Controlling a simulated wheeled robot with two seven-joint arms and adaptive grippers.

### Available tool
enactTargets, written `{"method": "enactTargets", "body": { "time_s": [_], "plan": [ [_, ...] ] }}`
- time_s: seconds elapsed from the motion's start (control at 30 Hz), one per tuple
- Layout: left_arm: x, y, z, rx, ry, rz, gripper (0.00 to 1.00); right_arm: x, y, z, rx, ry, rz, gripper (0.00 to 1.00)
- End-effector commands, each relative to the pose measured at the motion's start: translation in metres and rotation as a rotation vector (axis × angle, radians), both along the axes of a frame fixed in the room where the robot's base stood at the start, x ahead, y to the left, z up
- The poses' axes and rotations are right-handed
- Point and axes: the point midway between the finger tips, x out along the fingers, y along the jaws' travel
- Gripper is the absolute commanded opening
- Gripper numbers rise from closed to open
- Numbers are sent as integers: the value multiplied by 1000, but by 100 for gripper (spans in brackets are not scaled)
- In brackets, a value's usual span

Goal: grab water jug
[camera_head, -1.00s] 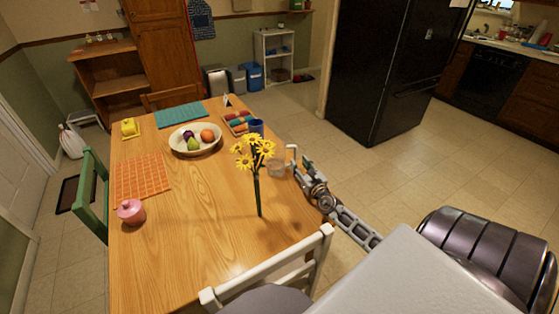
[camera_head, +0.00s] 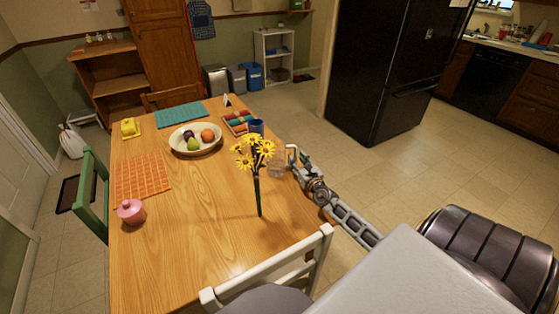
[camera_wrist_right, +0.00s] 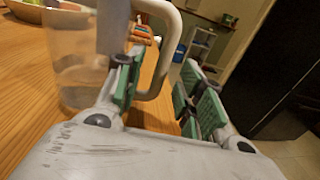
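The clear water jug (camera_head: 276,169) stands on the wooden table near its right edge, just right of the yellow flowers. In the right wrist view the see-through jug body (camera_wrist_right: 75,75) is at the left, and its pale looped handle (camera_wrist_right: 167,60) stands upright. My right gripper (camera_head: 299,158) is beside the jug on its right. In the right wrist view its green-padded fingers (camera_wrist_right: 160,95) are spread apart, with the handle showing between them. I cannot tell whether a finger touches the handle. My left gripper is not in view.
Yellow flowers (camera_head: 257,160) stand close left of the jug. A white chair (camera_head: 285,262) is at the near edge. The near-left tabletop (camera_head: 190,225) is mostly clear.

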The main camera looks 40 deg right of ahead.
Motion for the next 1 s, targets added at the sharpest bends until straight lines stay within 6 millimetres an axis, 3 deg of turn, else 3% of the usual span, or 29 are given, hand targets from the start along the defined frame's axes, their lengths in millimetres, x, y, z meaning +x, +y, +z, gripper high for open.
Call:
{"method": "enactTargets", "body": {
  "time_s": [0.3, 0.87, 1.0],
  "plan": [
    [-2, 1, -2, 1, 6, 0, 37, 19, -5, 0, 0, 0, 0, 38],
    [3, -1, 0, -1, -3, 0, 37, 22, -5, 0, 0, 0, 0, 38],
    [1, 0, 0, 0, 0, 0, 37, 22, -5, 0, 0, 0, 0, 24]
  ]
}}
